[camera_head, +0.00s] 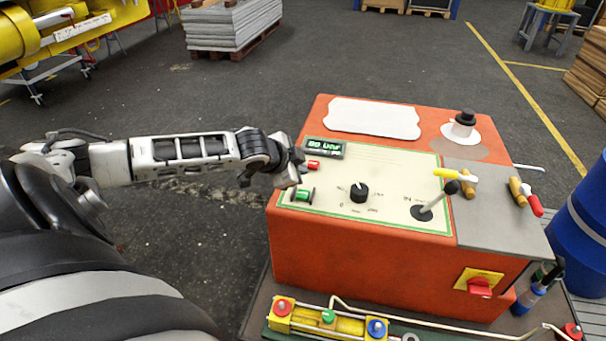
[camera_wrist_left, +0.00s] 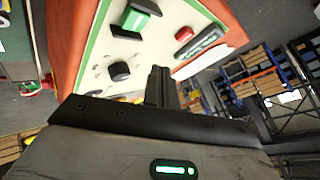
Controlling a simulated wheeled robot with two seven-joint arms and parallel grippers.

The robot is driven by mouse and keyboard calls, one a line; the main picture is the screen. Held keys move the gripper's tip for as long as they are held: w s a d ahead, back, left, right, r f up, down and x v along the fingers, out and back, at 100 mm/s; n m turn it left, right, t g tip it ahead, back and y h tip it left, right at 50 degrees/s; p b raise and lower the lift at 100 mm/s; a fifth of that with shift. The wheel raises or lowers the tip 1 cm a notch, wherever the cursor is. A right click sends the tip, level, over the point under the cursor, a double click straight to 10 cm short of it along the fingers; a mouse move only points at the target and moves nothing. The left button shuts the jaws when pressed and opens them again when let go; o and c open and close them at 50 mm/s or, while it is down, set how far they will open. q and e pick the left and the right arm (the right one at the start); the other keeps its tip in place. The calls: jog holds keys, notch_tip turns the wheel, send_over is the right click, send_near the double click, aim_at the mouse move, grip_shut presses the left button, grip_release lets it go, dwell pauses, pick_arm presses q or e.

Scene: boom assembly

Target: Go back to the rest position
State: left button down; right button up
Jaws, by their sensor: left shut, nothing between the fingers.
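My left gripper (camera_head: 293,172) is at the left edge of the orange control box (camera_head: 360,263), close to the panel's green switch and red button. Its fingers are shut and hold nothing. In the left wrist view the shut fingers (camera_wrist_left: 161,86) stick up in front of the panel. The green switch (camera_head: 302,195) and the red button (camera_head: 313,165) sit on the cream panel, below a small green display (camera_head: 325,149). A black knob (camera_head: 359,191) and a lever (camera_head: 437,199) are farther right on it. I cannot tell whether the gripper touches the box. My right gripper is not in view.
A yellow bar with coloured buttons (camera_head: 345,323) lies in front of the box. A white cup with a black top (camera_head: 464,122) stands on the box's back right. A blue barrel (camera_head: 585,222) is at the right. Open floor (camera_head: 330,60) lies behind the box.

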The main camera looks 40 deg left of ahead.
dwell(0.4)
